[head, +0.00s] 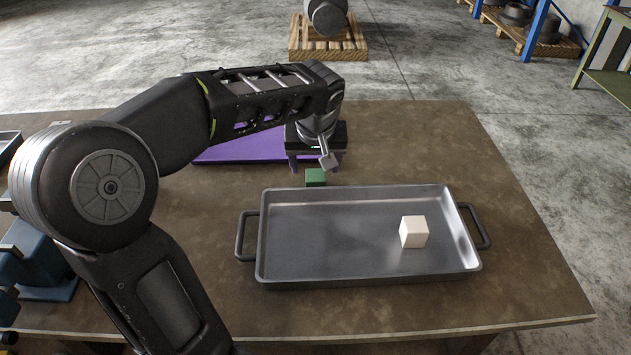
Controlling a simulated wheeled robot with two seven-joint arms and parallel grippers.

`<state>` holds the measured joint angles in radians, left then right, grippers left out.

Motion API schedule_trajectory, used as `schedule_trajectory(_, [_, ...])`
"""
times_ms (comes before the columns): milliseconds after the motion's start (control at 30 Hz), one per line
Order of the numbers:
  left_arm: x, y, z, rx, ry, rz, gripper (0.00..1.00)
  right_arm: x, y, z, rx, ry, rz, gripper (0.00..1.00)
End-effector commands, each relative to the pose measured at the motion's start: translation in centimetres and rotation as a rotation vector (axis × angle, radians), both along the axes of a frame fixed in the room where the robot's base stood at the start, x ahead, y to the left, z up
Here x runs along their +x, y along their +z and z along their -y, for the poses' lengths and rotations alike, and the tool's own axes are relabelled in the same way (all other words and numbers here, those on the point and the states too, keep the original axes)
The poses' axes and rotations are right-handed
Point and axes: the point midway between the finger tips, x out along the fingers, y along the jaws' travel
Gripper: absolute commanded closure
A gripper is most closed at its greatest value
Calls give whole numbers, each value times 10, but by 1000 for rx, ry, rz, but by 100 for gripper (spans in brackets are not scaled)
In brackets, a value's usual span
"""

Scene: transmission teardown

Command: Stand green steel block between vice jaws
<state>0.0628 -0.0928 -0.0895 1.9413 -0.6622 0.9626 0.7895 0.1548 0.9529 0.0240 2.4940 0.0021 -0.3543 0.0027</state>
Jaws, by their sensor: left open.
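The green steel block (316,178) stands on the table just behind the metal tray's back rim. My left gripper (315,165) points down right at the block, open; from this angle I cannot tell whether its fingers are around the block or behind it. A blue vice (45,268) appears to stand at the left edge of the table, partly hidden behind my left arm. Its jaws cannot be made out clearly. My right gripper is not in view.
A metal tray (330,277) with side handles holds a white cube (413,232) on its right side. A purple mat (235,150) lies behind, partly under my left arm. The table (430,140) is clear at the back right.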

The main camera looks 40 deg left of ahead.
Motion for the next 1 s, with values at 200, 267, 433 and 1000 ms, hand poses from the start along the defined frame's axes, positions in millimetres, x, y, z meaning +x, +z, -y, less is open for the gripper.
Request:
schedule_trajectory(200, [1,-5,-1,0,0,1,34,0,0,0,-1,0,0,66])
schedule_trajectory(267, [1,-4,-1,0,0,1,34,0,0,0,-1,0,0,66])
schedule_trajectory(433, [3,-9,-2,0,-1,-2,34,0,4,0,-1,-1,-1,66])
schedule_trajectory(1000, [16,-54,-11,0,-1,0,34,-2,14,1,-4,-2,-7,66])
